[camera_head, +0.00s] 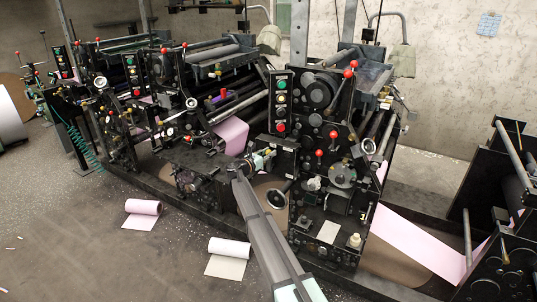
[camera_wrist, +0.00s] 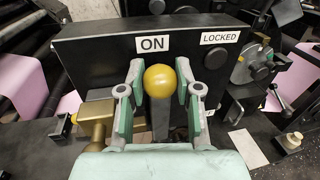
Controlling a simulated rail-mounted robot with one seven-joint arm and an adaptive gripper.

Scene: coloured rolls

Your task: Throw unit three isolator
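The isolator is a black box (camera_wrist: 90,50) with an "ON" label (camera_wrist: 152,44) and a "LOCKED" label (camera_wrist: 220,37) along its upper front in the wrist view. Its lever has a yellow ball knob (camera_wrist: 160,78) on a dark shaft (camera_wrist: 159,117), below the "ON" label. My gripper (camera_wrist: 160,70) is open, its two fingers on either side of the knob, with gaps visible between. A brass-coloured block (camera_wrist: 97,124) sits left of the lever, partly behind my left finger. In the head view my gripper (camera_head: 262,160) is at the middle press unit; the knob cannot be made out there.
A push-button panel (camera_head: 281,102) stands above my gripper in the head view. A handwheel (camera_head: 282,198) is just below right. Pink web (camera_head: 231,135) runs behind. Rolls (camera_head: 143,207) (camera_head: 229,247) lie on the floor, which is mostly clear at lower left.

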